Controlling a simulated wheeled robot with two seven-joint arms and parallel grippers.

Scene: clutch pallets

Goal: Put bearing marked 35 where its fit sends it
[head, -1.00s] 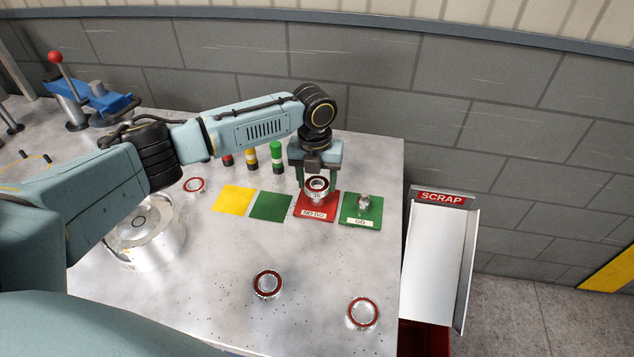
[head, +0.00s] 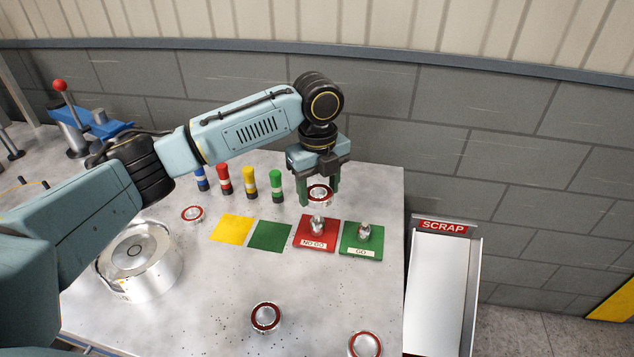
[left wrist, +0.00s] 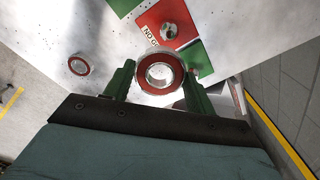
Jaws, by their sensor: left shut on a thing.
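My left gripper (head: 319,198) is shut on a steel bearing (head: 319,202) with a red ring face, holding it in the air just behind the NO GO pad. The held bearing also shows between the green fingers in the left wrist view (left wrist: 160,90); I cannot read its marking. The red NO GO pad (head: 303,232) has a metal plug (head: 318,225) standing on it. The green GO pad (head: 375,250) beside it has another plug (head: 364,231). My right gripper is not in view.
Yellow (head: 231,228) and dark green (head: 269,236) squares lie bare left of the pads. Loose red-faced bearings lie at left (head: 192,214), front (head: 265,317) and front right (head: 365,345). Several coloured posts (head: 249,183) stand behind. A SCRAP chute (head: 438,285) is at right.

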